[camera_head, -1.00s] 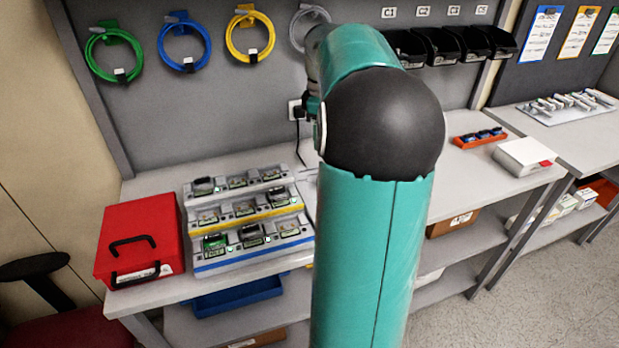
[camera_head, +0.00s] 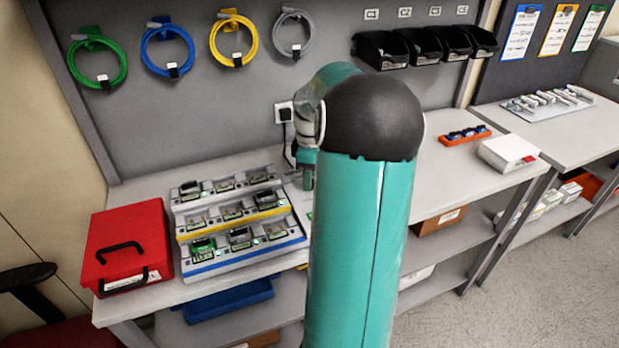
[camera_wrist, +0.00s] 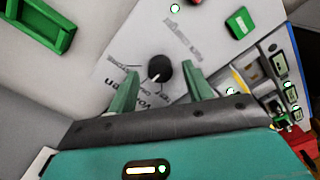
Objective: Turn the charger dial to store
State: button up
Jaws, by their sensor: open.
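The charger dial (camera_wrist: 160,70) is a round black knob with a white pointer line, on a light grey panel (camera_wrist: 112,70) with printed lettering, in the wrist view. The pointer aims down and left in that view; the printed labels are too blurred to read surely. My gripper (camera_wrist: 160,85) is open, its two green fingers on either side of the dial and a little short of it in the picture. I cannot tell if they touch it. In the head view my arm hides the dial. The charger rack (camera_head: 245,252) with several small devices stands left of my arm.
A red case (camera_head: 128,240) stands left of the rack. A green button (camera_wrist: 240,22) and a green bracket-like part (camera_wrist: 40,25) lie near the dial. An orange tray (camera_head: 465,139) and a white box (camera_head: 508,153) are on the bench at right.

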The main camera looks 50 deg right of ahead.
jog(key=shift+f, duration=0.65)
jog(key=c, duration=1)
jog(key=shift+o, duration=0.2)
jog(key=shift+m, duration=0.4)
jog(key=m, duration=0.3)
jog(key=shift+w+m, duration=0.1)
jog(key=shift+m, duration=2.4)
